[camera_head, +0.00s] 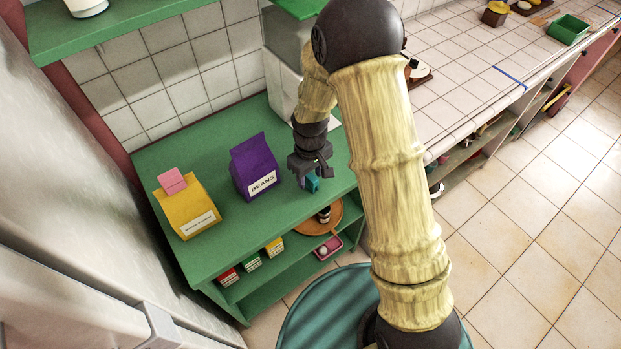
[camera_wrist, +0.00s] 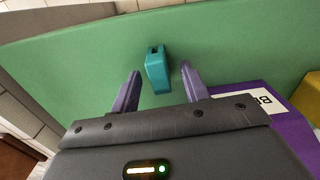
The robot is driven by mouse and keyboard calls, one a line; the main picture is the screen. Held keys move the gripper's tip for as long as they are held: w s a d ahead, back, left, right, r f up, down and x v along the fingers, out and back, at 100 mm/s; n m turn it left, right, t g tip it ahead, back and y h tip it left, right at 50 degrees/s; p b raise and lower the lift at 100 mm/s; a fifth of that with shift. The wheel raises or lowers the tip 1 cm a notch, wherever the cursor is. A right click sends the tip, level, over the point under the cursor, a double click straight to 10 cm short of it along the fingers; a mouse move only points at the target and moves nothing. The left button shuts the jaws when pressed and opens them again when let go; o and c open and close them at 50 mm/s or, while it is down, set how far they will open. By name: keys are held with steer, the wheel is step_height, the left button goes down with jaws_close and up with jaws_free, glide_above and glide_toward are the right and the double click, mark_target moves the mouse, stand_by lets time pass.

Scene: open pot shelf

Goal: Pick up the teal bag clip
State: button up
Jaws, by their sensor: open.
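The teal bag clip (camera_head: 313,183) sits on the green shelf top (camera_head: 245,225), near its right end, to the right of the purple beans bag. My gripper (camera_head: 318,175) is just above and beside it. In the wrist view the clip (camera_wrist: 157,71) shows between and a little beyond the two fingertips of my open gripper (camera_wrist: 158,76). There is space on both sides of the clip, and neither finger appears to touch it. Part of the clip is hidden by my gripper in the head view.
A purple beans bag (camera_head: 255,167) stands close to the left of my gripper. Small boxes (camera_head: 252,262), a round wooden tray (camera_head: 322,222) and a pink tray (camera_head: 328,248) are on the lower shelf.

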steer(key=shift+f, duration=0.65)
jaws_close()
